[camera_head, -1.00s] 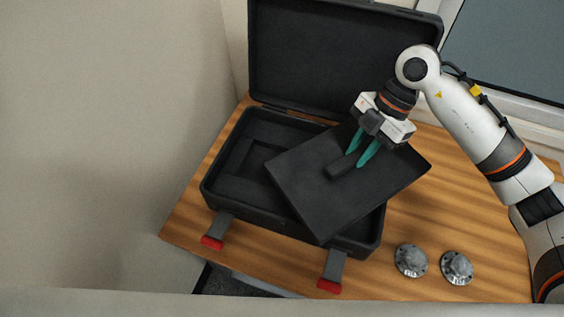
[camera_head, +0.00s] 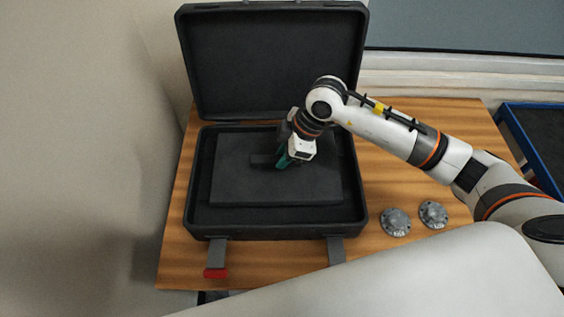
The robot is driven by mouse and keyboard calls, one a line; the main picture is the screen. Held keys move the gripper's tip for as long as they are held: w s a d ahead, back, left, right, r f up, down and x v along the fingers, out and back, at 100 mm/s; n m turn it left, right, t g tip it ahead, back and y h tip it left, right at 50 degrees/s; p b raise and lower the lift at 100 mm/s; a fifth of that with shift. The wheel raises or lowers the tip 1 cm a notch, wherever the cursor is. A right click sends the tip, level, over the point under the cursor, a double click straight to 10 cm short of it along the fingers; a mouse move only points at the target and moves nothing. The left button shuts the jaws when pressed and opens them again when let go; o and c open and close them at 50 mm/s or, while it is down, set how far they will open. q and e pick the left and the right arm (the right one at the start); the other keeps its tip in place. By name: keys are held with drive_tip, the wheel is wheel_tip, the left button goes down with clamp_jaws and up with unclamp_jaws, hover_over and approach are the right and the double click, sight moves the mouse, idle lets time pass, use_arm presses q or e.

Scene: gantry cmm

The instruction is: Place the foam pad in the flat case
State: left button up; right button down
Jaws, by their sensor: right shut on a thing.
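The flat case (camera_head: 275,230) is black and stands open on the wooden table, its lid raised at the back. The dark foam pad (camera_head: 245,188) lies inside the case outline, roughly square to its walls, with a narrow gap along the front and left. Whether it rests on the case floor is hard to tell. My right gripper (camera_head: 284,163) has teal fingers pointing down at the pad's middle and is shut on the pad's small raised grip (camera_head: 262,160). The gripper hides part of the pad's back. My left gripper is not in view.
Two grey metal discs (camera_head: 396,222) (camera_head: 433,214) sit on the table (camera_head: 400,175) right of the case. A blue-edged tray (camera_head: 528,150) is at far right. A wall is close on the left.

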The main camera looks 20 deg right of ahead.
drive_tip(key=c, duration=2.2)
unclamp_jaws()
wheel_tip(320, 180, down, 4)
drive_tip(key=shift+f+p, duration=0.1)
drive_tip(key=shift+p, duration=0.3)
drive_tip(key=c, duration=1.2)
unclamp_jaws()
drive_tip(key=shift+a, duration=0.1)
drive_tip(key=b+v, duration=0.3)
drive_tip(key=v, duration=0.9)
